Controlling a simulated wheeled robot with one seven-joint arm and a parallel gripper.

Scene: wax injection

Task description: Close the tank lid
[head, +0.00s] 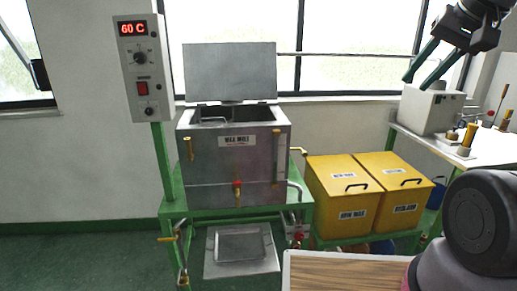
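The tank lid (230,72) is a grey metal panel standing upright at the back edge of the wax melt tank (245,165). The tank is a grey metal box on a green stand, and its top opening is uncovered. A small handle (214,120) shows at the opening. My gripper (416,84) is at the upper right, well apart from the lid. Its two green fingers point down and left with a gap between them, and nothing shows between them.
A control box (141,68) reading 60 C stands on a green post left of the tank. Two yellow lidded bins (340,205) stand to its right. A white worktable (480,150) with a white box (428,108) is at the right. A wood-topped surface (340,272) is in front.

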